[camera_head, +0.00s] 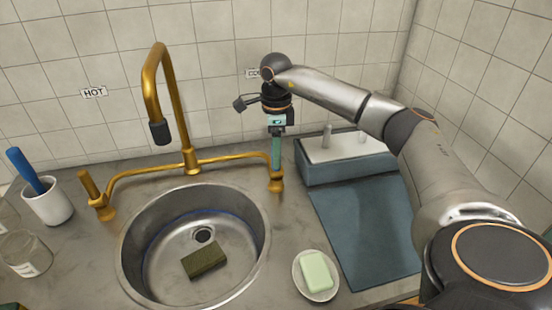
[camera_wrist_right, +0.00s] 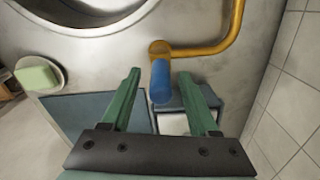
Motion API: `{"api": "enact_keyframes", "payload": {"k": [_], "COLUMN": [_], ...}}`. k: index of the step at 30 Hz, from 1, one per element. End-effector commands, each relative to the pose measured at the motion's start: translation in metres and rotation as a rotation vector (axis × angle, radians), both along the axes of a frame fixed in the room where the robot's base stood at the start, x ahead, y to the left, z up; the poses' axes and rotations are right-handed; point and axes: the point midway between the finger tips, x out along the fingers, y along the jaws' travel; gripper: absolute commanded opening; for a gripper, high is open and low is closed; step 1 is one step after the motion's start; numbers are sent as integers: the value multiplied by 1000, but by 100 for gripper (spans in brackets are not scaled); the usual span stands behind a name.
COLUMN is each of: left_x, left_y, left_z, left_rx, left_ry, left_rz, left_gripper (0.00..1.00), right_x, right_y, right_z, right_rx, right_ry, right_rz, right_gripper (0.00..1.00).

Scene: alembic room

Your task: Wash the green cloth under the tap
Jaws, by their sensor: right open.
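A dark olive-green block (camera_head: 206,260), which looks like the folded green cloth, lies on the bottom of the round steel sink (camera_head: 137,282) just below the drain. The brass tap (camera_head: 165,90) arches over the sink with a dark nozzle; no water stream shows. My right gripper (camera_head: 277,163) points down at the right tap valve (camera_head: 276,186). In the right wrist view the green fingers of my right gripper (camera_wrist_right: 160,76) are open, with the blue tap handle (camera_wrist_right: 160,84) between them and gaps on both sides. My left gripper is not in view.
A dish with green soap (camera_head: 317,271) sits right of the sink. A blue-grey mat (camera_head: 365,225) and a box-like tray (camera_head: 345,172) lie beneath my right arm. A white cup (camera_head: 47,205) with a blue-handled item and a glass jar (camera_head: 27,253) stand at left.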

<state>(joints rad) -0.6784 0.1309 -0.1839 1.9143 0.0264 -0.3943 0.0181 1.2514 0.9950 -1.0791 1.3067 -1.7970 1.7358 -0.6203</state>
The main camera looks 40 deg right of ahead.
Motion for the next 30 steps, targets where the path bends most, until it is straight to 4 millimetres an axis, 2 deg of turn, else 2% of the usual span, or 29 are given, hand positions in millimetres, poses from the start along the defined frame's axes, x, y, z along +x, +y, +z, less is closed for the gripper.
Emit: {"api": "enact_keyframes", "payload": {"k": [1,6,17,30], "left_x": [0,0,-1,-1], "left_y": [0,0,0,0], "left_z": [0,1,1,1], "left_rx": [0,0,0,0], "left_ry": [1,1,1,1], "left_rz": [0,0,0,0], "left_gripper": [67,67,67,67], "right_x": [-1,0,0,0], "right_y": [0,0,0,0], "right_z": [-8,-24,-28,-27], "right_rx": [0,0,0,0], "right_ry": [3,1,0,0], "right_rz": [0,0,0,0], "right_gripper": [61,61,60,10]}}
